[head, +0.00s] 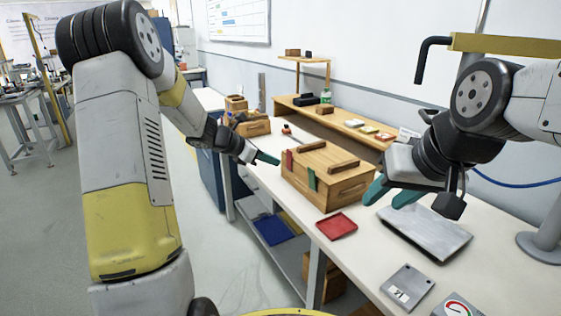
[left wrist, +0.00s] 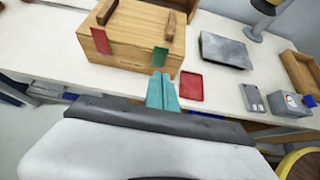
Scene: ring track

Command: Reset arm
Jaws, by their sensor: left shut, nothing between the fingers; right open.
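My left gripper (head: 266,158) has teal fingers and points right, just left of the wooden box in the head view. Its fingers are shut with nothing between them, and they also show in the left wrist view (left wrist: 162,90), in front of the box. My right gripper (head: 390,194) is open and empty above the table, between the wooden box and a grey metal plate. The wooden box (head: 345,187) stands on the white table, with brown bars on its lid and a red and a green tab on its front. It also shows in the left wrist view (left wrist: 135,58).
A red tray (head: 336,226) lies before the box. The grey plate (head: 425,232), a small grey block (head: 407,287) and a gauge (head: 458,306) are on the table (head: 364,262). A wooden shelf (head: 345,125) runs along the wall. Blue bins sit below the tabletop.

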